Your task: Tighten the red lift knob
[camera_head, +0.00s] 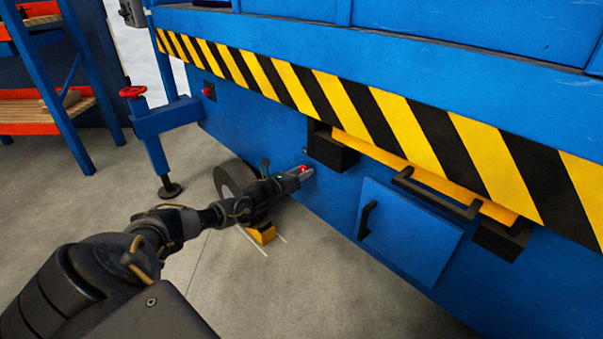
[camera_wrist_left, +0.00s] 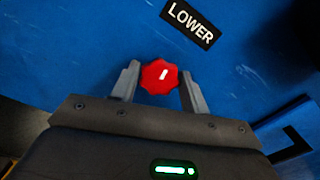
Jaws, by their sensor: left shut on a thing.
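A red knob with a lobed rim and a short white mark (camera_wrist_left: 159,77) sits on the blue machine panel. The white mark leans slightly to the right of upright in the left wrist view. A black label reading "LOWER" (camera_wrist_left: 190,24) is above and to the right of it. My left gripper (camera_wrist_left: 160,88) is shut on this knob, one finger on each side. In the head view my left gripper (camera_head: 300,173) is at the panel, and a bit of the red knob (camera_head: 304,169) shows between the fingers. My right gripper is not in view.
A black box (camera_head: 331,149) juts from the panel just above and right of my left gripper. A hatch with a black handle (camera_head: 367,219) is further right.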

